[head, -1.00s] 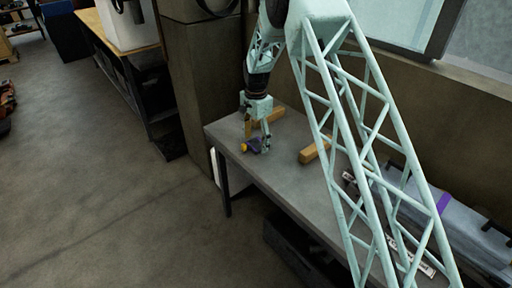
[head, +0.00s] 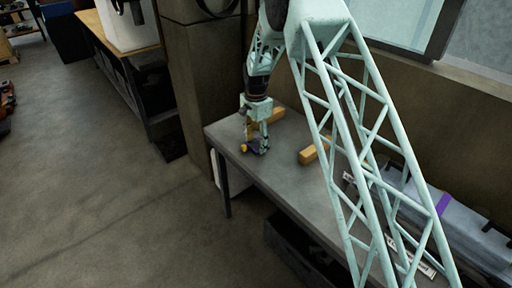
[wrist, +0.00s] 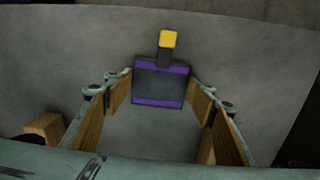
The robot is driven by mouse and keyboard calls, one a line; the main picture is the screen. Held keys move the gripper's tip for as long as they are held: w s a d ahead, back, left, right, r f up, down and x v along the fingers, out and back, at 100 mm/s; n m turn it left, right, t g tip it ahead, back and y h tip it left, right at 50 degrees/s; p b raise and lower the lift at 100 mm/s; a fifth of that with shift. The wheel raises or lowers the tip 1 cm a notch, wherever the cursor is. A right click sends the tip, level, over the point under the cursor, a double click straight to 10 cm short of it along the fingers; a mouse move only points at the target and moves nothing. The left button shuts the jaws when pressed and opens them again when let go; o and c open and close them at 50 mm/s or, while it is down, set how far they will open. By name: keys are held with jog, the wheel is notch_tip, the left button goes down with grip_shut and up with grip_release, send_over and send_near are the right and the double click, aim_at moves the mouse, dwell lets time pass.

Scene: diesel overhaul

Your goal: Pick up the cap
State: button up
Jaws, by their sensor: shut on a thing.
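The cap (wrist: 160,84) appears to be the dark, squarish piece with purple bands along two edges and a yellow-tipped stub on its far side. In the head view the dark and purple cap (head: 255,148) is at the near left end of the grey bench, its yellow tip to the left. My gripper (head: 257,147) is down at the cap. In the wrist view my gripper (wrist: 161,84) has its wood-faced fingers at the cap's left and right sides, shut on it. I cannot tell whether the cap is clear of the bench top.
The grey bench (head: 275,170) has clear room right of the cap. A wooden block (head: 309,154) lies there, and another (head: 276,115) lies behind my gripper. A wooden block also shows at lower left in the wrist view (wrist: 45,127). A wall stands behind the bench.

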aim_at(256, 146)
jog(key=shift+r, duration=0.1)
jog(key=shift+c, duration=0.7)
jog(key=shift+r+p, duration=0.3)
jog(key=shift+r, duration=1.3)
jog(key=shift+s+r, duration=0.15)
jog(key=s+d, duration=0.2)
jog(key=s, duration=0.2)
jog(key=s+d+r, duration=0.1)
jog(key=s+d, duration=0.2)
jog(key=s, duration=0.2)
jog(key=s+d+p, duration=0.1)
jog(key=s+d, duration=0.2)
jog(key=s, duration=0.1)
jog(key=shift+s+d+r, duration=0.15)
jog(key=shift+s+d, duration=0.05)
jog(key=shift+w+r, duration=0.1)
jog(key=w+d+r+n, duration=0.2)
jog(key=d+r+n, duration=0.4)
jog(key=d+r, duration=1)
notch_tip(256, 146, up, 4)
jog(key=shift+w+d+f+n, duration=0.1)
jog(key=shift+w+d+n, duration=0.15)
jog(key=shift+n, duration=0.15)
